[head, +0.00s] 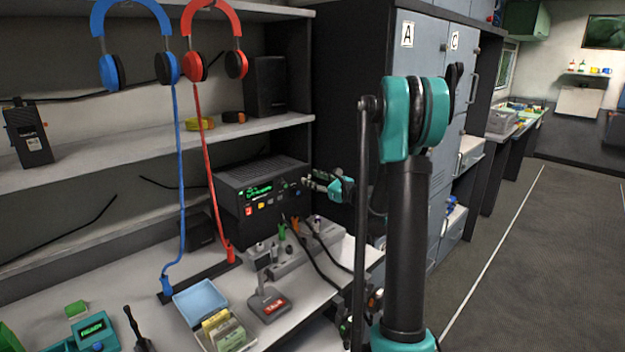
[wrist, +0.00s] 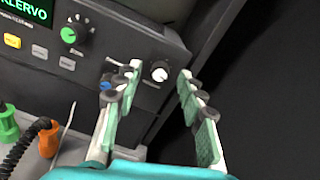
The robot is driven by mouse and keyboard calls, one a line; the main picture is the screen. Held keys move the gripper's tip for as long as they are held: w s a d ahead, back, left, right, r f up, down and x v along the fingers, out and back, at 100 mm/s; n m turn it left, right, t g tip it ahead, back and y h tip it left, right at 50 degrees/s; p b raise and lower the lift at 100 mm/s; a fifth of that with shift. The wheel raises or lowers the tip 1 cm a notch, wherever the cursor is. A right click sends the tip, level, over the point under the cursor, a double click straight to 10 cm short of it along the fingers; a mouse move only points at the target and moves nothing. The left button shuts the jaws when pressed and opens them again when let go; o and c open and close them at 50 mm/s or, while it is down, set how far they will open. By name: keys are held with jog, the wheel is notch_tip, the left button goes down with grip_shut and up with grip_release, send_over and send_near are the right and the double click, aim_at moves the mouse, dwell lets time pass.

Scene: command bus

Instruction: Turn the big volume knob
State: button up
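A black radio unit (head: 232,207) with a lit green display stands on the desk. In the wrist view, a dark knob with a white face (wrist: 160,72) sits at the right end of its front panel. A dark knob with a green centre (wrist: 70,35) and dial marks sits farther left; I cannot read which is labelled volume. My gripper (head: 312,182) is at the right end of the panel. In the wrist view, my gripper (wrist: 163,92) is open, its fingers on either side of the white-faced knob, with visible gaps. Contact does not show.
Below the panel are green (wrist: 8,125) and orange (wrist: 48,138) plugs with cables. A desk microphone (head: 268,301) and a blue tray (head: 200,299) stand in front. Blue (head: 112,72) and red (head: 195,66) headphones hang at upper left. Grey lockers (head: 425,60) stand behind my arm.

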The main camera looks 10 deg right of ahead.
jog(key=shift+w+a, duration=0.15)
jog(key=shift+w, duration=0.1)
jog(key=shift+c, duration=0.5)
grip_shut()
jog(key=shift+n, duration=0.4)
jog(key=n, duration=0.3)
jog(key=shift+n, duration=0.4)
jog(key=n, duration=0.4)
jog(key=shift+n, duration=0.3)
